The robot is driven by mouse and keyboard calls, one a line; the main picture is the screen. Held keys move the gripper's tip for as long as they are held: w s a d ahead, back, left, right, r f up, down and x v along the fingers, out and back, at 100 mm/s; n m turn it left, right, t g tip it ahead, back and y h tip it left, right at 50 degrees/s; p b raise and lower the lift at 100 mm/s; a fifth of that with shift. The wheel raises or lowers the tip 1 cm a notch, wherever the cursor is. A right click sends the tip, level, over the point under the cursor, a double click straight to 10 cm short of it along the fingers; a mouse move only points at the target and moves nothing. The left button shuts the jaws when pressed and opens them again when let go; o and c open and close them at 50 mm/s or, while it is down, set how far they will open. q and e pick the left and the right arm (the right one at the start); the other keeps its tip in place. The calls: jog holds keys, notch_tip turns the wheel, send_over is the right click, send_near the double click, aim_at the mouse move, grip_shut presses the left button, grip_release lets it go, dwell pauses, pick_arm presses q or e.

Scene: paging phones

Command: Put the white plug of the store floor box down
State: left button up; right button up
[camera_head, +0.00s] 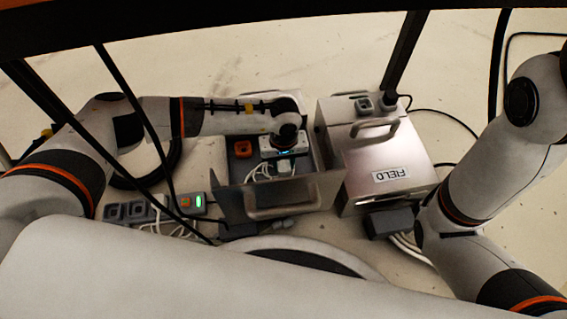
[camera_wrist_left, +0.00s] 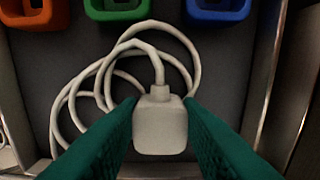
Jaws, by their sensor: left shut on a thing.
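The white plug (camera_wrist_left: 160,128) sits between the two teal fingers of my left gripper (camera_wrist_left: 161,106) in the left wrist view. The fingers are shut on its sides. Its white cord leaves the far end and lies in loops on the dark floor of an open grey metal box (camera_head: 225,199). In the head view my left gripper (camera_head: 284,165) reaches down into this box, with the white plug and cord partly hidden beneath it. I cannot tell whether the plug touches the box floor. My right arm is at the right, but its gripper is not in view.
Orange (camera_wrist_left: 27,10), green (camera_wrist_left: 117,8) and blue (camera_wrist_left: 218,9) sockets line the box's far side. A closed metal case marked FIELD (camera_head: 374,160) stands close on the right.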

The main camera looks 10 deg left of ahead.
aim_at(283, 164)
pick_arm(q)
jog(key=shift+f, duration=0.1)
jog(key=o, duration=1)
jog(key=shift+r+p, duration=3.55)
jog(key=shift+r, duration=2.65)
